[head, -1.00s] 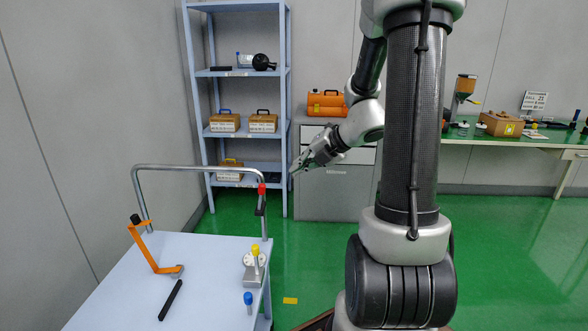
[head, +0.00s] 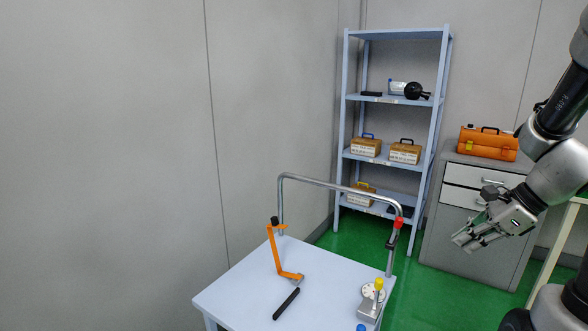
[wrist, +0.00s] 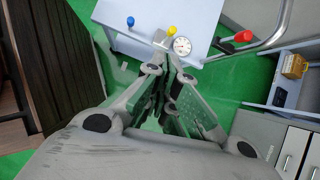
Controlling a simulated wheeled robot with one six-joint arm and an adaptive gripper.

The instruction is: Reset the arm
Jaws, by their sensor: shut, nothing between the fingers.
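My gripper (head: 466,240) is at the right of the head view, raised in the air in front of the grey cabinet and to the right of the cart. It is shut and holds nothing. In the wrist view my gripper (wrist: 174,62) points toward the cart's edge, its fingers close together. My arm's forearm runs up and out at the right edge of the head view.
A light blue cart (head: 245,285) carries an orange tool (head: 279,255), a black rod (head: 286,304) and a yellow-topped gauge device (head: 370,305). A shelf rack (head: 435,130) and grey cabinet (head: 445,235) stand behind. Green floor lies between.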

